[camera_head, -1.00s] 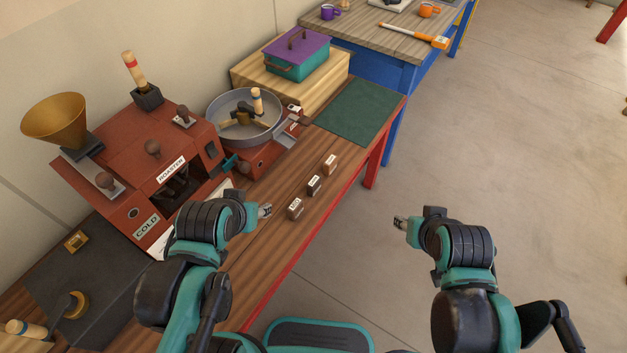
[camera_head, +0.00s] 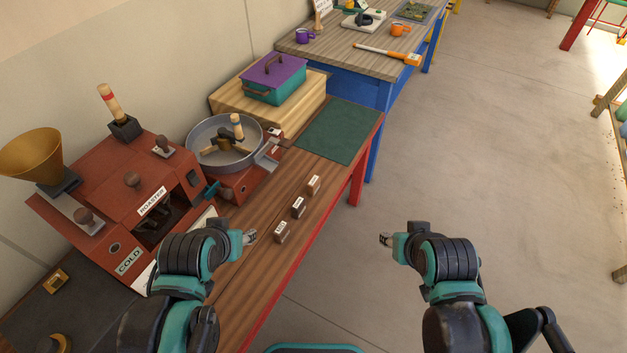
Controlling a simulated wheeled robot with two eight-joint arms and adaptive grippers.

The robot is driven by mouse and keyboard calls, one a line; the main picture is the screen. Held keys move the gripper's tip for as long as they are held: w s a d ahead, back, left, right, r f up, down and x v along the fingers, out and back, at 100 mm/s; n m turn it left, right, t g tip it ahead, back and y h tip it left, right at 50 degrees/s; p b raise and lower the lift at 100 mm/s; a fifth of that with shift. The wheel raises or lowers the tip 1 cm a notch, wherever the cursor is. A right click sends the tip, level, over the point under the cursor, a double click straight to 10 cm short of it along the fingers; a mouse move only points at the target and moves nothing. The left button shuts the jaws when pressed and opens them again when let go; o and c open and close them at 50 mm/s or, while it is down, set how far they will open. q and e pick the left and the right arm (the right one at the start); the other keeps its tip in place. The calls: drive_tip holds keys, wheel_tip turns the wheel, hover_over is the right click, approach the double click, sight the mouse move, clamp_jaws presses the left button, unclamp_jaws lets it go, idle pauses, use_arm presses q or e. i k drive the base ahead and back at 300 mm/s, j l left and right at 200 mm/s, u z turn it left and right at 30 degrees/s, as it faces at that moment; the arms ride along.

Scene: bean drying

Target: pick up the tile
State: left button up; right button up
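Three small labelled tiles stand in a row on the wooden bench: a near brown one (camera_head: 281,233), a darker middle one (camera_head: 298,208) and a lighter brown far one (camera_head: 314,184). Their labels are too small to read. My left gripper (camera_head: 250,237) is over the bench, just left of the near tile and apart from it. My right gripper (camera_head: 385,240) is over the open floor, right of the bench and well away from the tiles. Both grippers look empty, but their finger gaps are too small to judge.
A red roaster (camera_head: 131,181) with a brass funnel and a grey round pan (camera_head: 204,156) stand left of the tiles. A green mat (camera_head: 340,131) lies beyond them. A purple-lidded teal box (camera_head: 273,80) sits on a wooden block.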

sight(299, 206)
drive_tip(key=i+l+u, duration=0.15)
drive_tip(key=l, duration=0.2)
drive_tip(key=i+l+u, duration=0.2)
drive_tip(key=l, duration=0.2)
drive_tip(key=i+l+u, duration=0.15)
drive_tip(key=l, duration=0.25)
drive_tip(key=i+l+u, duration=0.2)
drive_tip(key=l, duration=0.25)
drive_tip(key=l+u, duration=0.15)
drive_tip(key=l, duration=0.25)
drive_tip(key=i+l+u, duration=0.2)
drive_tip(key=l, duration=0.3)
drive_tip(key=k+j, duration=0.05)
drive_tip(key=k, duration=0.05)
